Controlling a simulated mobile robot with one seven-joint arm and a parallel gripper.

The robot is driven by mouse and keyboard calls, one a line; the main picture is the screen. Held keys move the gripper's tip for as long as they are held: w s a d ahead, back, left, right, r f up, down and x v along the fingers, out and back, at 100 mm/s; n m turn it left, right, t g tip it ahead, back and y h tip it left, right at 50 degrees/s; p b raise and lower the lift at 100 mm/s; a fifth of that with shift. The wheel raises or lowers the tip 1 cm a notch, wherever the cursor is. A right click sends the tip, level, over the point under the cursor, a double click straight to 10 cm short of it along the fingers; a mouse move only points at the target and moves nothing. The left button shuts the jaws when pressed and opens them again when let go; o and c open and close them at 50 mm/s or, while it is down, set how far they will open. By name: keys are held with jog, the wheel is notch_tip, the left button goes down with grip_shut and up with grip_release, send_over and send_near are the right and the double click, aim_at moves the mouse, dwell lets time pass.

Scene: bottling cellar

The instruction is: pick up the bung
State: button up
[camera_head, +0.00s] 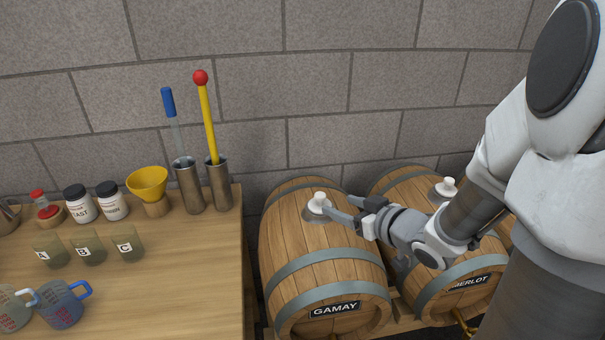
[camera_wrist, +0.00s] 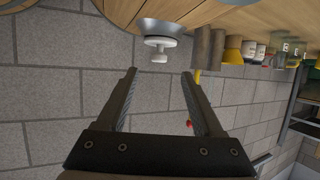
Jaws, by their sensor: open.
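A white bung (camera_head: 319,200) sits in a grey metal collar on top of the barrel labelled GAMAY (camera_head: 322,255). A second white bung (camera_head: 446,187) sits on top of the barrel labelled MERLOT (camera_head: 425,222). My gripper (camera_head: 338,206) is open and level, just right of the GAMAY bung. In the wrist view, which is turned over, the bung (camera_wrist: 160,50) shows beyond the fingertips (camera_wrist: 159,73), roughly centred between them. A gap shows between bung and fingers there, and nothing is held.
A wooden table (camera_head: 195,265) at left carries metal holders with a blue-handled tool (camera_head: 168,102) and a red-topped yellow rod (camera_head: 207,120), a yellow funnel (camera_head: 147,182), jars, labelled cups and jugs. A stone wall (camera_head: 330,110) stands close behind the barrels.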

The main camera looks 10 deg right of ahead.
aim_at(313, 200)
jog(key=shift+p+x, duration=0.75)
jog(key=shift+x, duration=0.35)
jog(key=b+x, duration=0.1)
jog(key=x, duration=0.3)
jog(key=shift+f, duration=0.2)
jog(key=shift+b+x, duration=0.4)
jog(key=shift+x, duration=2.75)
jog(key=shift+w+d+r, duration=0.1)
grip_shut()
